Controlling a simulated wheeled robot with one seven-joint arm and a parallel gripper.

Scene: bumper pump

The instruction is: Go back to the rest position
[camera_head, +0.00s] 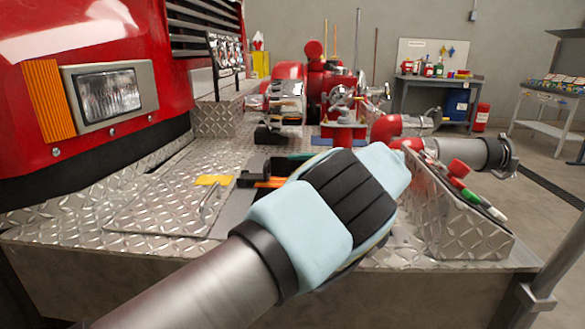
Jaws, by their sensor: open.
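My gripper (372,178), light blue with black ridged pads, reaches from the lower left over the middle of the diamond-plate bumper deck (140,225). Its jaws are open and point away to the upper right. No object shows in it, though its far side is hidden. It covers part of a recessed tray holding tools with orange handles (262,182). The red pump (322,85) with its fittings stands farther back on the deck.
The red truck front with its headlight (108,92) is at left. A red elbow and hose coupling (465,152) stick out at right, near markers in a side pocket (470,190). A yellow tag (213,180) lies on the deck. Workbenches (440,85) stand behind, with open floor at right.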

